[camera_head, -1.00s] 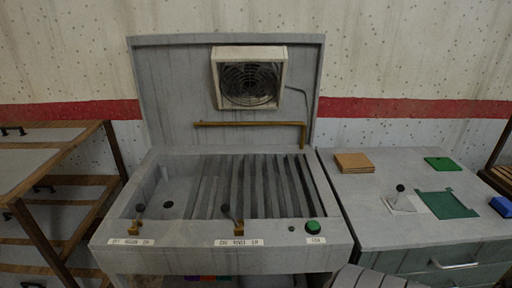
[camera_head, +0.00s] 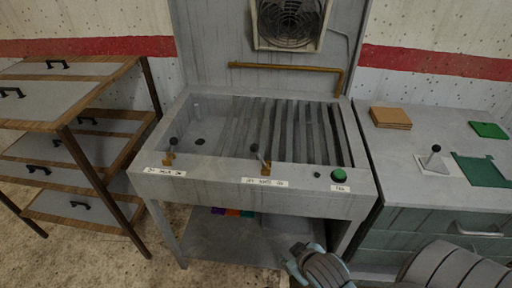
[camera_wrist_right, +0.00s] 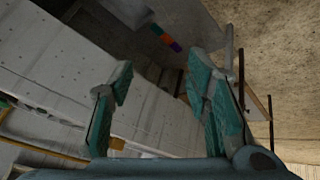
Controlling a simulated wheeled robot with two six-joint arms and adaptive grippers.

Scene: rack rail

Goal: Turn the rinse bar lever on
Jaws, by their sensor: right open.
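In the head view, a grey washout sink (camera_head: 210,178) has two black-knobbed levers on brass mounts along its front edge. The left lever (camera_head: 172,148) leans slightly right. The middle lever (camera_head: 259,155) leans up and left. White labels sit below them, including the middle label (camera_head: 265,182); their small print is blurred. A brass bar (camera_head: 285,68) runs along the back panel. My right gripper (camera_head: 305,251) is low in front of the sink, below and right of the middle lever, apart from it. The right wrist view shows its teal fingers (camera_wrist_right: 160,78) apart and empty. My left gripper is out of view.
A green button (camera_head: 339,175) is right of the levers. A fan (camera_head: 290,22) is on the back panel. A wooden drawer rack (camera_head: 75,135) stands left. A grey cabinet (camera_head: 425,150) adjoins at right. Colored items (camera_head: 232,212) lie under the sink.

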